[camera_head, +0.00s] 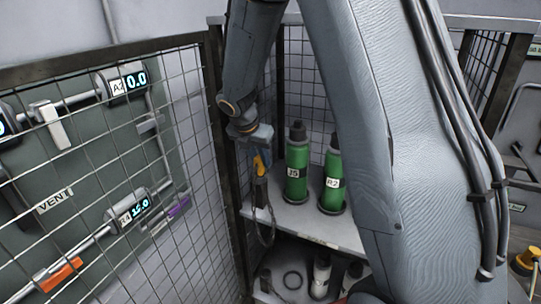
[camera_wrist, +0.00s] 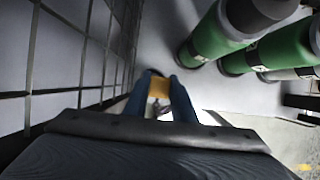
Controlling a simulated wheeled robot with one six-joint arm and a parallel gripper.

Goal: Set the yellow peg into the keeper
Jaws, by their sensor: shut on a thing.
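The yellow peg (camera_head: 260,166) is held at the end of my gripper (camera_head: 261,154), beside the corner of the mesh fence and left of the green bottles. In the wrist view the yellow peg (camera_wrist: 158,88) shows between the two blue fingers of my gripper (camera_wrist: 160,80), which are shut on it. A dark cord or chain (camera_head: 268,232) hangs below the peg; where it is fastened is unclear. I cannot make out the keeper in either view; it may be hidden behind the gripper or too small to tell.
Green bottles labelled J5 (camera_head: 297,168) and R2 (camera_head: 332,180) stand on a grey shelf (camera_head: 303,217) close to the right. The mesh fence (camera_head: 195,125) runs close on the left, with a gauge panel behind it.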

